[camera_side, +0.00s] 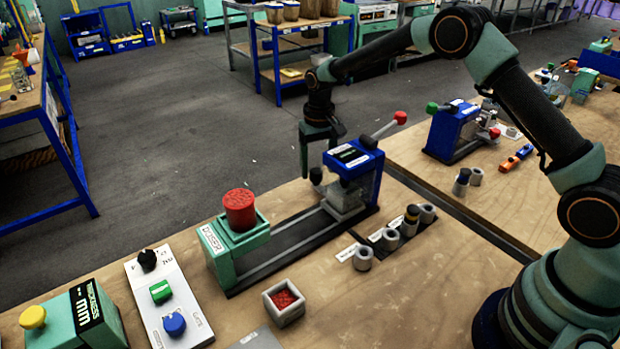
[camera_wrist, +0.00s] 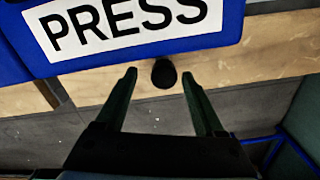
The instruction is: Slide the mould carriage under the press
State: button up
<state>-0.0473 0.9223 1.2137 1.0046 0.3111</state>
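The blue press (camera_side: 354,160), with a red-knobbed lever, stands at the right end of a dark rail. A grey block that looks like the mould carriage (camera_side: 345,197) sits on the rail beneath the press body, partly hidden by it. A black round knob (camera_side: 316,175) shows at its rear left side. My gripper (camera_side: 320,155) is open and empty, fingers pointing down behind the press. In the wrist view the knob (camera_wrist: 164,74) lies between the fingertips of my gripper (camera_wrist: 160,76) with gaps on both sides. The press label (camera_wrist: 120,22) fills the top.
A green doser (camera_side: 235,243) with a red cylinder stands at the rail's left end. The rail between (camera_side: 295,236) is bare. Several grey cups (camera_side: 390,238) stand in front of the press. A grey box with red filling (camera_side: 284,302) and a button panel (camera_side: 168,295) are nearer.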

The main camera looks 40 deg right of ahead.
notch_tip(320, 180, up, 12)
dwell(0.6)
jog(key=s+d+r+n+t, duration=0.1)
jog(key=s+d+r+t, duration=0.15)
jog(key=s+r, duration=0.8)
jog(key=s+f+n+t, duration=0.2)
jog(key=s+t, duration=0.1)
jog(key=s, duration=1)
jog(key=shift+s, duration=0.35)
